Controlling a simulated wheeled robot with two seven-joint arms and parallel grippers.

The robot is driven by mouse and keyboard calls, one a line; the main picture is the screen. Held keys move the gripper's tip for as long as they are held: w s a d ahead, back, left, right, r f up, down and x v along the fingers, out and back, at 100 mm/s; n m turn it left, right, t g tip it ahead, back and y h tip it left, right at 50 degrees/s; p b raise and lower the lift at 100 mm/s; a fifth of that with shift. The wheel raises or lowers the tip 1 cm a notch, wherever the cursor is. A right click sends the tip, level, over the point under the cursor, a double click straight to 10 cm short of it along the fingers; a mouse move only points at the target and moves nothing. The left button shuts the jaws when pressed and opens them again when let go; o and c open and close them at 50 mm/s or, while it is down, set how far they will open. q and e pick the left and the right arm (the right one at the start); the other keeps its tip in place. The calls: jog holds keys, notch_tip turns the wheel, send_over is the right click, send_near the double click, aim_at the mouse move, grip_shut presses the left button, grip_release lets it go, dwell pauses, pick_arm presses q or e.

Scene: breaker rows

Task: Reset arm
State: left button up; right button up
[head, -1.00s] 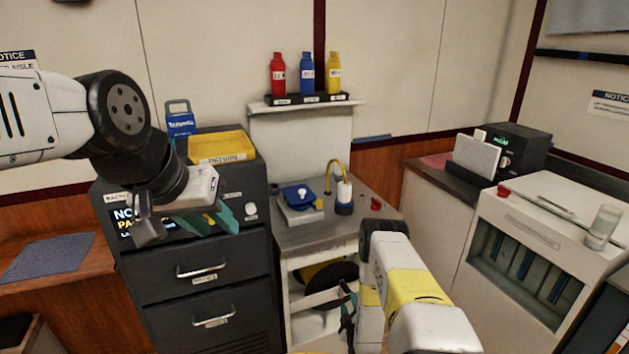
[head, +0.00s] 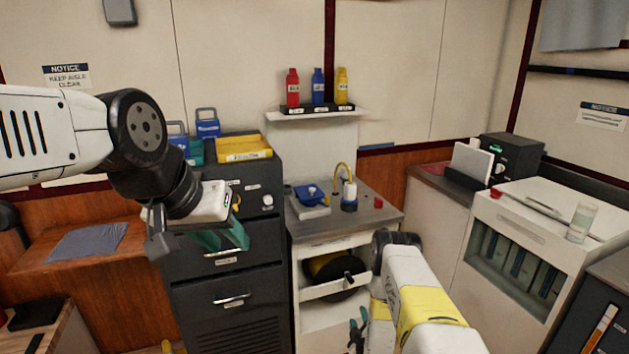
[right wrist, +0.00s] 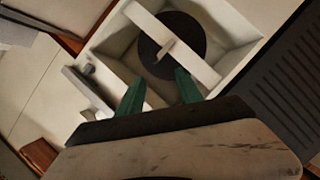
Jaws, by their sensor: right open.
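My left arm comes in from the left in the head view, bent downward at the wrist. My left gripper (head: 222,237), with teal fingers, hangs in front of the dark drawer cabinet (head: 208,285). I see nothing held in it, but the finger gap is unclear from this angle. My right arm, white with a yellow band, reaches in from the bottom. My right gripper (head: 357,332) points down before the white stand (head: 310,328). In the right wrist view its two teal fingers (right wrist: 159,90) are apart and empty, with the stand's open shelf and dark reel (right wrist: 172,48) beyond them.
The yellow tray (head: 243,152) sits on the cabinet. Red, blue and yellow bottles (head: 318,88) stand on a wall shelf. A blue device (head: 310,194) is on the stand's grey top. A white rack unit (head: 535,225) and black box (head: 511,157) are at right; a wooden desk (head: 95,275) is at left.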

jog(key=w+d+r+m+g, duration=0.1)
jog(key=w+r, duration=0.4)
jog(key=r, duration=0.3)
jog(key=w+r+m+g, duration=0.1)
jog(key=w+r, duration=0.4)
jog(key=r, duration=0.2)
jog(key=s+r+m+g, duration=0.2)
jog(key=s+r, duration=0.2)
jog(key=r, duration=0.9)
jog(key=s+r+m+g, duration=0.1)
jog(key=s+r+m, duration=0.2)
jog(key=r, duration=1)
jog(key=s+r+m+g, duration=0.1)
jog(key=s+r, duration=0.3)
jog(key=s, duration=0.7)
jog(key=s+a+r+m+g+y, duration=0.1)
jog(key=s+r, duration=0.3)
jog(key=s, duration=0.7)
jog(key=s+r+m+g+y, duration=0.1)
jog(key=s+r, duration=0.3)
jog(key=s, duration=0.7)
jog(key=shift+s+a+r+m+g, duration=0.15)
jog(key=shift+a+r+m+g, duration=0.2)
jog(key=shift+g, duration=0.25)
